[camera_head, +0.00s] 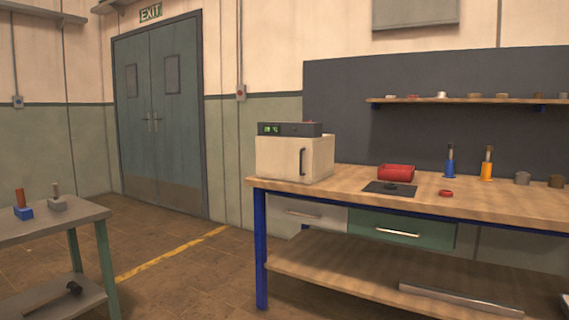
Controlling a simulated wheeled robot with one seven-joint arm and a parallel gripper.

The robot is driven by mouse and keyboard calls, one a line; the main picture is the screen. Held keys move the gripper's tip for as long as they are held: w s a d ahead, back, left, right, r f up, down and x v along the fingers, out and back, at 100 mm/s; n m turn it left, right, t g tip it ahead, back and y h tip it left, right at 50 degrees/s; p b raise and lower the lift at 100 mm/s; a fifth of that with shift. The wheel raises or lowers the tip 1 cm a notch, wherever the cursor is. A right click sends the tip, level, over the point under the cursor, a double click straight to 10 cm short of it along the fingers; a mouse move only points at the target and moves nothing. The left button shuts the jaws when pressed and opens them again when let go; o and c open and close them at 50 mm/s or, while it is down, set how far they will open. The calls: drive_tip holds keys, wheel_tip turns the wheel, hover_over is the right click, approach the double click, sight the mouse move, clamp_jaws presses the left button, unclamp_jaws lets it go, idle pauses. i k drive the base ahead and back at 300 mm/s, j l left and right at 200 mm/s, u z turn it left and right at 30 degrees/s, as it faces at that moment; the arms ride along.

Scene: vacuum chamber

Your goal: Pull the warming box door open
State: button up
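The warming box (279,157) is a cream-white box with a dark top panel and a green lit display. It stands at the left end of the wooden workbench (470,202). Its door (318,160) faces forward and looks shut. A dark vertical handle (302,162) is on the door's front. My gripper is not in this view.
A smaller table (40,231) is at left. Open floor (185,280) lies between them.

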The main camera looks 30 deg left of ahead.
sight(290, 159)
drive_tip(key=i+j, duration=0.7)
drive_tip(key=i+u, duration=0.05)
